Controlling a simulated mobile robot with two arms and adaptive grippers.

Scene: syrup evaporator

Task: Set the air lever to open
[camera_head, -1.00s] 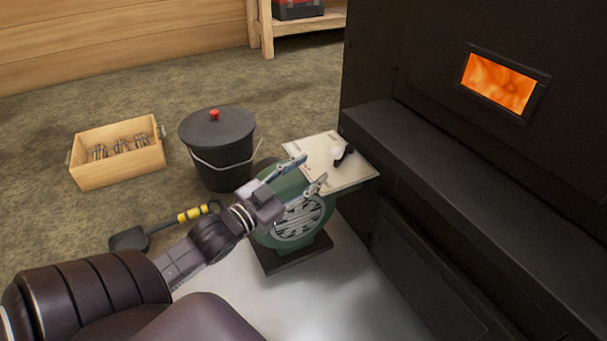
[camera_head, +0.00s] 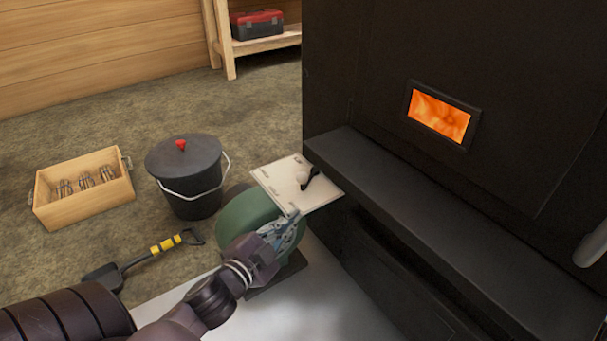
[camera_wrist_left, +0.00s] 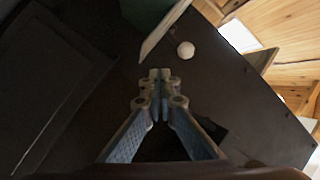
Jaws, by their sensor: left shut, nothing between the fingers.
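The air lever (camera_head: 311,178) is a short black lever with a white knob (camera_head: 302,177). It sits on a pale plate (camera_head: 277,174) above the green blower (camera_head: 243,220), beside the stove. Marks on the plate are too small to read. My left gripper (camera_head: 294,219) is shut and empty, just below the plate's near edge and apart from the knob. In the left wrist view the shut fingertips (camera_wrist_left: 160,76) point toward the plate's edge (camera_wrist_left: 163,32). The white knob (camera_wrist_left: 186,50) shows just beyond them, to the right. My right gripper is not in view.
The black stove (camera_head: 400,190) with a glowing window (camera_head: 438,116) and a ledge fills the right side. A lidded black bucket (camera_head: 187,180), a wooden crate (camera_head: 85,203) and a shovel (camera_head: 140,262) are on the floor at left. A red toolbox (camera_head: 257,24) is on a shelf behind.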

